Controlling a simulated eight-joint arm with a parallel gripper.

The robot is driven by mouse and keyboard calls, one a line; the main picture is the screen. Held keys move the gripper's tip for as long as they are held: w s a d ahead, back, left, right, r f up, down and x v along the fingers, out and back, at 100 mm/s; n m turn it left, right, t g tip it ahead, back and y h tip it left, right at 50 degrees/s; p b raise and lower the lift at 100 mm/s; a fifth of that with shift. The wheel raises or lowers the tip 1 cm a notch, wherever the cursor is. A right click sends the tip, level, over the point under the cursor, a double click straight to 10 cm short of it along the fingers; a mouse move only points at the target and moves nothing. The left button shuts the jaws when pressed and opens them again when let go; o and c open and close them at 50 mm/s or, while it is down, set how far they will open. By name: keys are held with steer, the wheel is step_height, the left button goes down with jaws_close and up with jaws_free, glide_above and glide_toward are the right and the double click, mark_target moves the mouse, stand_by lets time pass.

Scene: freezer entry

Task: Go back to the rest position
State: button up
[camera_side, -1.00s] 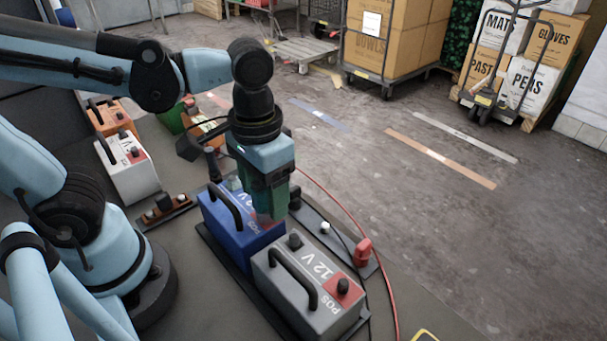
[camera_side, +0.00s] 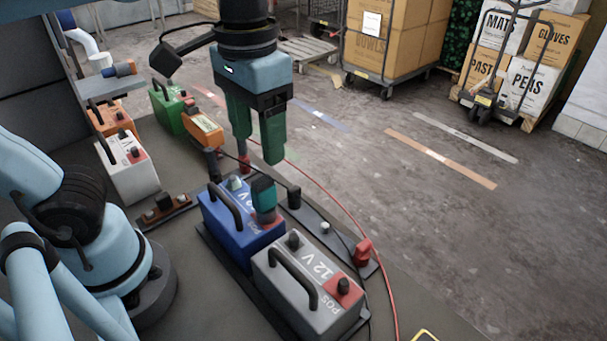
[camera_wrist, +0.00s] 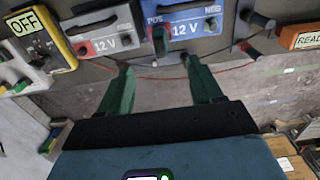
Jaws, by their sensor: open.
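My gripper (camera_side: 257,145) hangs in the air above and behind the blue battery (camera_side: 222,232), its two green fingers apart with nothing between them. In the wrist view my gripper (camera_wrist: 160,80) also shows spread fingers and an empty gap. The blue battery stands on a dark tray, and it also shows in the wrist view (camera_wrist: 185,12). A teal and dark clamp-like piece (camera_side: 263,197) stands upright at the blue battery's red terminal patch, clear of my fingers. No marker of a rest position shows.
A grey 12 V battery (camera_side: 325,312) stands in front of the blue one. White (camera_side: 130,180), orange (camera_side: 112,117) and green (camera_side: 168,112) batteries stand at left. A red cable (camera_side: 335,200) curves along the bench's right side. Loaded carts stand on the floor behind.

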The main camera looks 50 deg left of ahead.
steer(key=shift+w+f, duration=0.1)
steer(key=w+a+f+t, duration=0.5)
steer(key=a+f+t, duration=0.2)
steer(key=a+f, duration=0.1)
steer(key=shift+w+a+f, duration=0.3)
steer(key=shift+w+f, duration=0.05)
steer(key=shift+f, duration=0.05)
steer(key=shift+c, duration=0.4)
